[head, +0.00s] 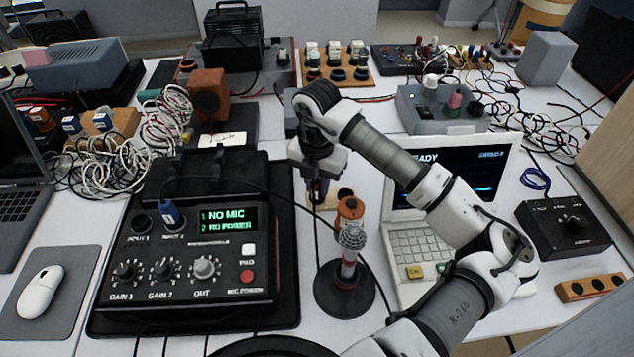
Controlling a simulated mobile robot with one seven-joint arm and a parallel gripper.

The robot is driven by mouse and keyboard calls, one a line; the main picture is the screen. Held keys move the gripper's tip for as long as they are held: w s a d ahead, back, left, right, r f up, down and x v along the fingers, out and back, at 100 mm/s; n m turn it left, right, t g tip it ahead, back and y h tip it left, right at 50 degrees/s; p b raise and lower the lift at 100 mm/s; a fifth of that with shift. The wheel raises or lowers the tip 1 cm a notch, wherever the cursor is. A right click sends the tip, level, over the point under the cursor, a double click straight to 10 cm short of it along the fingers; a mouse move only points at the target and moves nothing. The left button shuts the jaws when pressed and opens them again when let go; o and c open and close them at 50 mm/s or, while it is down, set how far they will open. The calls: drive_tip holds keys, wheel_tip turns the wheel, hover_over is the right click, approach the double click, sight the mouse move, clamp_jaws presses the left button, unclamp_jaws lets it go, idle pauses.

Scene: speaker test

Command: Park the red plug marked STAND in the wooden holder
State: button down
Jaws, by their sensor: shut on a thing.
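My gripper (318,197) points down near the middle of the head view, left of the microphone stand. It is shut on a small dark-looking thing, mostly hidden by the fingers. I cannot read its colour or a STAND mark. Another wooden holder (590,287), an orange-brown strip with several dark holes, lies at the right edge. The microphone (352,238) has an orange part above it and stands on a round black base (345,290).
A black mixer (190,265) reads NO MIC and NO POWER, with a blue plug (169,212) in its top. A laptop (410,245) is behind my arm. A black box (563,228) stands right. Loose cables (165,130) crowd the left back. A mouse (40,291) lies front left.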

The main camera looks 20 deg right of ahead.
drive_tip(key=c, duration=1.2)
unclamp_jaws()
